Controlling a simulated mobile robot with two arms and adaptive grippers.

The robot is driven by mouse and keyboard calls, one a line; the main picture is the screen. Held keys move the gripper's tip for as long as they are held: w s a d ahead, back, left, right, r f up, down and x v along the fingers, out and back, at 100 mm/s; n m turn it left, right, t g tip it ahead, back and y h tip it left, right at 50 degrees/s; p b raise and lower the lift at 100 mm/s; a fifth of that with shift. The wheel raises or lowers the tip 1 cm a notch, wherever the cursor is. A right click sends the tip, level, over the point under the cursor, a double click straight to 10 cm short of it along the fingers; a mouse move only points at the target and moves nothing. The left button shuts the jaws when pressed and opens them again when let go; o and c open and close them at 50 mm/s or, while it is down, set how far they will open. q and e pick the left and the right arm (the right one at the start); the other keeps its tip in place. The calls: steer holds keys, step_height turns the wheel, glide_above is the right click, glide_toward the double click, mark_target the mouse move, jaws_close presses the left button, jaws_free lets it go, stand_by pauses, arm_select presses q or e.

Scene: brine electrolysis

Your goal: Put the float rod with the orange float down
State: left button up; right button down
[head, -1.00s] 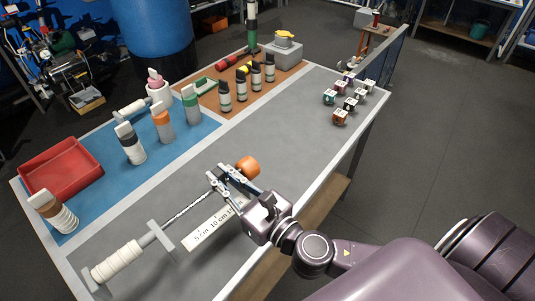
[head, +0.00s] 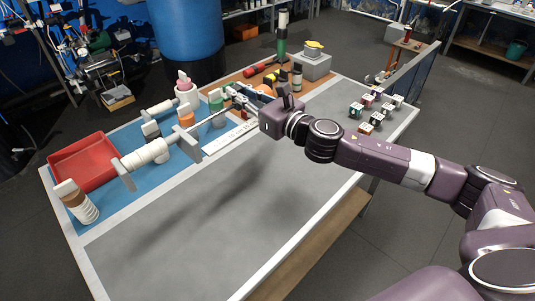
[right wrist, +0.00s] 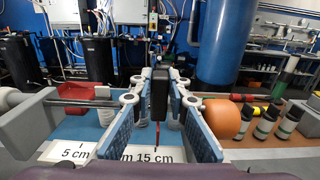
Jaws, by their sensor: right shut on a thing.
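The float rod (head: 148,155) has a white ribbed body with grey end plates, a thin rod and an orange float (head: 265,90). My right gripper (head: 232,98) is shut on the thin rod near the float. The rod appears raised above the blue mat (head: 130,192) at the back left of the table, but its height is hard to judge. In the right wrist view the rod runs across between the fingers (right wrist: 158,110), with the orange float (right wrist: 230,118) on the right and a grey end plate (right wrist: 35,120) on the left. My left gripper is not in view.
A white scale strip (head: 225,138) lies below the rod. A red tray (head: 62,158) and a brown-and-white bottle (head: 80,205) are at left. Small cubes (head: 366,128) sit at right. The grey front is clear.

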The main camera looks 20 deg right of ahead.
step_height(320, 180, down, 18)
steer(key=b, duration=0.4)
steer(key=shift+r+b, duration=0.2)
steer(key=shift+b, duration=0.15)
steer(key=shift+f, duration=0.25)
steer(key=c, duration=2.3)
jaws_free()
steer(key=shift+f, duration=0.1)
steer(key=o, duration=0.4)
